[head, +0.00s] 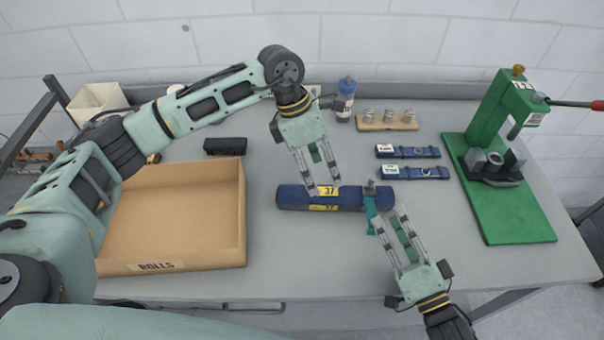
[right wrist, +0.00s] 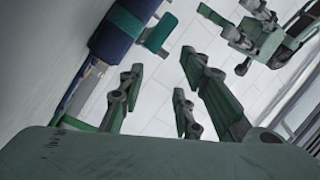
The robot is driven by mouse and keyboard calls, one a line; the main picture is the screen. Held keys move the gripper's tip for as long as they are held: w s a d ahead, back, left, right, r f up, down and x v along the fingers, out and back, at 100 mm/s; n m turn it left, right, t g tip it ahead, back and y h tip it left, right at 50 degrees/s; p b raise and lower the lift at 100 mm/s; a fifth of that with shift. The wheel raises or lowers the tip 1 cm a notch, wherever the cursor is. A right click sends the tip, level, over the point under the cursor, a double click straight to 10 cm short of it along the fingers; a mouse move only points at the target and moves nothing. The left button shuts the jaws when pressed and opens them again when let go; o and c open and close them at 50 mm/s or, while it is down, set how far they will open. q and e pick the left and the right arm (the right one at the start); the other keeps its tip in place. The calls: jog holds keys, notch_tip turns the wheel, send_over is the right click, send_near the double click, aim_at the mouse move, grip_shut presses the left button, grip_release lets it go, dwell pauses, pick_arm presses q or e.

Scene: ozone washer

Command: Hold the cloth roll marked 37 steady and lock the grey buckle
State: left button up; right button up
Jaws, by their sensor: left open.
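The dark blue cloth roll marked 37 (head: 291,197) lies sideways on the grey table, with yellow labels at its middle. A teal strap (head: 371,208) goes round its right end, with the small grey buckle (head: 370,187) on top; I cannot tell whether the buckle is locked. My left gripper (head: 323,188) is open, its fingertips at the roll's middle by the 37 label. My right gripper (head: 389,215) is open and empty, just front-right of the strap. In the right wrist view, the roll (right wrist: 112,37) and the strap's loose end (right wrist: 160,33) are beyond the parted fingers.
A cardboard box labelled ROLLS (head: 170,255) stands at left. Two blue straps (head: 414,172) lie behind right of the roll. A green press (head: 500,150) stands at right. A wooden block (head: 387,124) and a bottle (head: 346,98) are behind. The table front is clear.

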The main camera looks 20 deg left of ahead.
aim_at(302, 191)
pick_arm(q)
jog(key=a+f+m+y, duration=0.1)
jog(key=y, duration=0.1)
jog(key=s+a+f+m+t+y, duration=0.1)
jog(key=a+f+y, duration=0.1)
jog(key=shift+a+f, duration=0.2)
jog(key=shift+a, duration=0.1)
jog(key=shift+w+a+f, duration=0.1)
jog(key=shift+f, duration=1.85)
jog(key=shift+w+a+f, duration=0.1)
jog(key=shift+f, duration=1.8)
jog(key=shift+c, duration=0.6)
